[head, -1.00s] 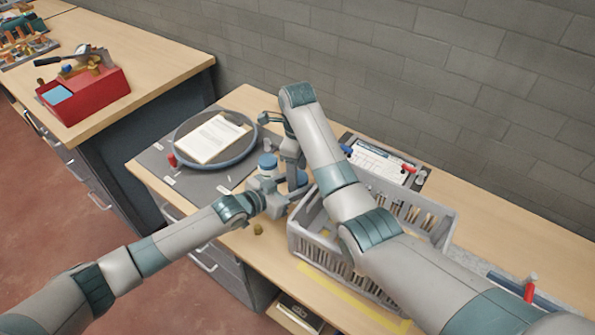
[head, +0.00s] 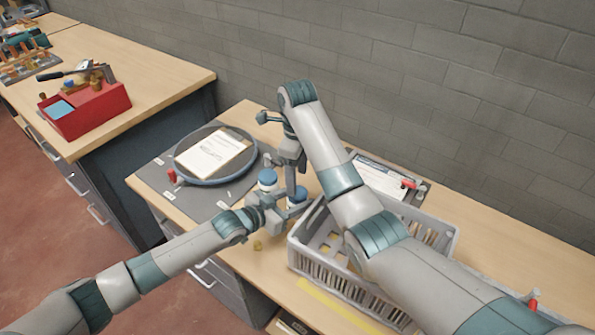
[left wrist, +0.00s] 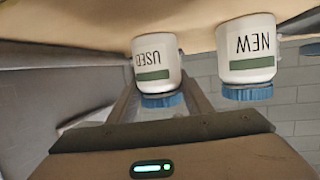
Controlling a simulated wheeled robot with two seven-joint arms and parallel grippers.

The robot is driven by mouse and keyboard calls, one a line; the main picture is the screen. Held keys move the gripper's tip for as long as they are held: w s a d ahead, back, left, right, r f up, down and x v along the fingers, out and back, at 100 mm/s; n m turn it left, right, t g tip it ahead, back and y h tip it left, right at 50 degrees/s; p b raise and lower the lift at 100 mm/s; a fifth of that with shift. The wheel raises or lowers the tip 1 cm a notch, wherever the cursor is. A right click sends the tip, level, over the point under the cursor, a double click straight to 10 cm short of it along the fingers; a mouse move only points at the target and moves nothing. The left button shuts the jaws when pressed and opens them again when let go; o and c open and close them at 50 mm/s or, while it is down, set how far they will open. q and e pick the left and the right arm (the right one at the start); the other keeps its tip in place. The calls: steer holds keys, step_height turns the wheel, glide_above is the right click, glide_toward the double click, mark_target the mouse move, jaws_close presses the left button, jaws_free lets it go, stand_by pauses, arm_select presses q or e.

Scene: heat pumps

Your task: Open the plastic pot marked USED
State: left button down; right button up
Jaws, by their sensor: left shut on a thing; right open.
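The pot marked USED (left wrist: 155,65) is white with a green band and a blue lid (left wrist: 161,99). In the left wrist view, which is upside down, it is between my left fingers. In the head view it (head: 297,196) stands on the bench, partly hidden by the grippers. My left gripper (head: 287,210) is shut on it from the side. My right gripper (head: 293,178) is open, pointing down just above its lid; I cannot tell whether it touches. The similar pot marked NEW (left wrist: 249,58) stands beside it, outside the grip; it also shows in the head view (head: 267,180).
A round grey tray (head: 247,162) holding a paper lies on a dark mat (head: 150,178) to the left. A grey crate (head: 320,268) stands close on the right, under my right arm. A small brass part (head: 257,245) lies near the front edge. A clipboard (head: 385,177) lies behind.

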mark_target(298, 192)
steer(key=shift+w+r+m, duration=0.2)
steer(key=shift+r+m, duration=0.6)
steer(key=shift+r, duration=0.15)
steer(key=shift+s+d+r+m, duration=0.1)
steer(key=shift+s+r+m, duration=0.15)
steer(key=shift+r+m, duration=0.45)
steer(key=shift+f, duration=0.1)
steer(key=shift+f, duration=0.15)
steer(key=shift+f, duration=1.35)
steer(key=shift+a, duration=0.2)
steer(key=shift+w+f, duration=0.1)
steer(key=shift+f, duration=0.3)
steer(key=shift+d+f, duration=0.2)
steer(key=shift+f, duration=1.9)
